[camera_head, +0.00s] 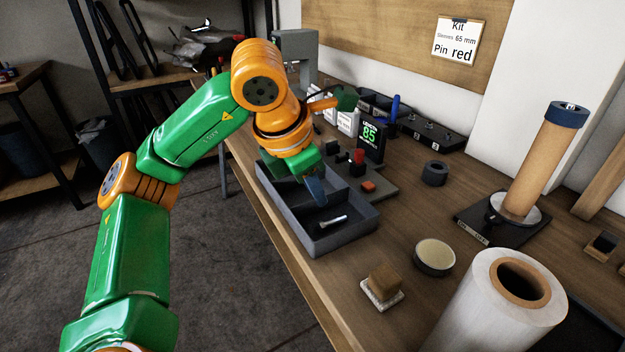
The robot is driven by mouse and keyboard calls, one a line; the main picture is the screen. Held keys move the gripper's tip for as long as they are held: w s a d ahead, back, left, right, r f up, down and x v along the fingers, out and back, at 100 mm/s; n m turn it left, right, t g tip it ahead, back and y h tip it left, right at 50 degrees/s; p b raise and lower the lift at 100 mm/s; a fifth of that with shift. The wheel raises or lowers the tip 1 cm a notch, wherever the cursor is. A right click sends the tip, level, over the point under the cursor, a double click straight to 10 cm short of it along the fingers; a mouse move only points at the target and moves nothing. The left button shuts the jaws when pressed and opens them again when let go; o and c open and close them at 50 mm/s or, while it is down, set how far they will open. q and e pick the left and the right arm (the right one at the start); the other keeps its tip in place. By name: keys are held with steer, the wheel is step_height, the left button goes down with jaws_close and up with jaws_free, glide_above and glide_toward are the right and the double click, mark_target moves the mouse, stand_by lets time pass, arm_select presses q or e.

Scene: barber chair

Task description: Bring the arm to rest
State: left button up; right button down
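My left arm, green and orange, comes in from the left and bends down over the workbench (400,225). My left gripper (314,188) is at its end, above the grey divided tray (345,240). A blue-grey part shows at the gripper's tip; I cannot tell if it is a finger or a held thing, nor whether the gripper is open or shut. A dark cylindrical pin with a bright end (332,222) lies in the tray's near compartment, apart from the gripper. The arm hides part of the tray's far side. My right gripper is not in view.
A display reading 85 (370,138) stands behind the tray. To the right are a black ring (435,172), a round tin (434,256), a wooden block (384,279), a tall tan cylinder on a stand (540,165) and a large white roll (490,315). Open floor lies left of the bench.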

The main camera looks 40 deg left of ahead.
arm_select(q)
steer(key=shift+s+r, duration=0.25)
steer(key=shift+r, duration=0.35)
